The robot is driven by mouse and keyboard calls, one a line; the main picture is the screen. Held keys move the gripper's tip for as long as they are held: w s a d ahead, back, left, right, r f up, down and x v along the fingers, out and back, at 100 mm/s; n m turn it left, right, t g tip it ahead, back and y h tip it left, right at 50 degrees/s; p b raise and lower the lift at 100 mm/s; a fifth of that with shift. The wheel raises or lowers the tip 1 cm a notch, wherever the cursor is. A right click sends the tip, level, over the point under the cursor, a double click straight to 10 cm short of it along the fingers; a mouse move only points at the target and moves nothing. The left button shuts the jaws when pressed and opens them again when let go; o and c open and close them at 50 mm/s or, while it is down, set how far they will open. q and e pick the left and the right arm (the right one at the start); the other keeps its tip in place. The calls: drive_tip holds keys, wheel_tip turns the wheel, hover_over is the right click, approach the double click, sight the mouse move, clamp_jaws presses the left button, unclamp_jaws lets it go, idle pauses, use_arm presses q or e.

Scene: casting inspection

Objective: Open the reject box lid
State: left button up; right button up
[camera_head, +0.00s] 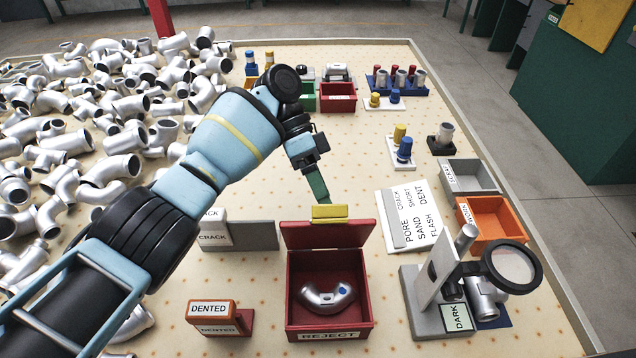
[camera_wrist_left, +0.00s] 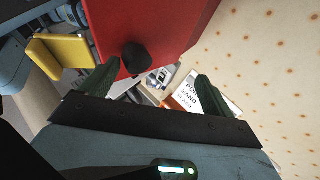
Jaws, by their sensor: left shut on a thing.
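The red reject box (camera_head: 330,334) stands at the front middle of the table. Its red lid (camera_head: 328,236) is raised at the back edge, so the box is open. My left gripper (camera_head: 320,198) is behind the lid's top edge, by a yellow block (camera_head: 330,213). In the left wrist view the lid (camera_wrist_left: 165,22) shows its black knob (camera_wrist_left: 136,58) near my green fingers (camera_wrist_left: 150,88). My left gripper is shut on the lid's knob, though the contact is hard to see. My right gripper is out of view.
Many silver pipe castings (camera_head: 80,110) cover the left of the table. A DENTED sign block (camera_head: 215,318) stands left of the box. A magnifier stand (camera_head: 430,275) stands to the right, with an orange tray (camera_head: 490,217) and a word sheet (camera_head: 415,215) behind.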

use_arm(q)
drive_tip(key=v, duration=0.5)
drive_tip(key=shift+w+a+f, duration=0.2)
drive_tip(key=shift+w, duration=0.1)
drive_tip(key=c, duration=0.4)
drive_tip(key=shift+w+a+r+b, duration=0.2)
drive_tip(key=shift+r+b, duration=0.1)
drive_tip(key=shift+r, duration=0.3)
drive_tip(key=shift+w+a+r+b, duration=0.1)
drive_tip(key=shift+w+r+b, duration=0.2)
drive_tip(key=shift+r, duration=0.3)
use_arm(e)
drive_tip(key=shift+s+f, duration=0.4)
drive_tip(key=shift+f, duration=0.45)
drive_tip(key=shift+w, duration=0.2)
